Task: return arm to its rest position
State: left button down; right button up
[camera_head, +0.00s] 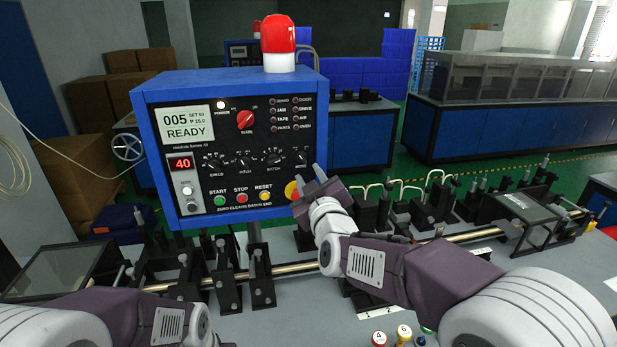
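My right arm (410,275) comes in from the lower right and reaches up toward the blue control box. My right gripper (311,178) is in front of the box's lower right corner. Its two fingertips show apart, with nothing seen between them. It partly covers a yellow round button (292,190); I cannot tell whether it touches it. My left arm (130,318) lies low at the bottom left, and its gripper is out of the frame.
The blue control box (330,85) shows "READY" and bears a red-and-white lamp (279,45). A metal rod (290,268) with black brackets (262,280) crosses the grey table. Numbered buttons (379,338) sit at the front edge. Bent white tubes (412,185) stand behind the rod.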

jog(key=d+f+m+h, duration=0.1)
jog(key=d+f+h, duration=0.25)
jog(key=d, duration=0.65)
jog(key=s+d+f+m+g, duration=0.1)
jog(key=s+d+f+g, duration=0.2)
jog(key=f, duration=0.4)
jog(key=s+d+f+m+g, duration=0.1)
jog(key=s+d+f+g, duration=0.15)
jog(key=f, duration=0.45)
jog(key=s+f+m+g, duration=0.2)
jog(key=s+f+g, duration=0.1)
jog(key=s, duration=0.4)
jog(key=s+f+m+g, duration=0.2)
jog(key=s+f+g, duration=0.2)
jog(key=s+f, duration=0.2)
jog(key=s+d+f+m+g, duration=0.1)
jog(key=s+f+g, duration=0.3)
jog(key=s, duration=0.5)
jog(key=shift+s+f+m, duration=0.4)
jog(key=shift+f, duration=0.1)
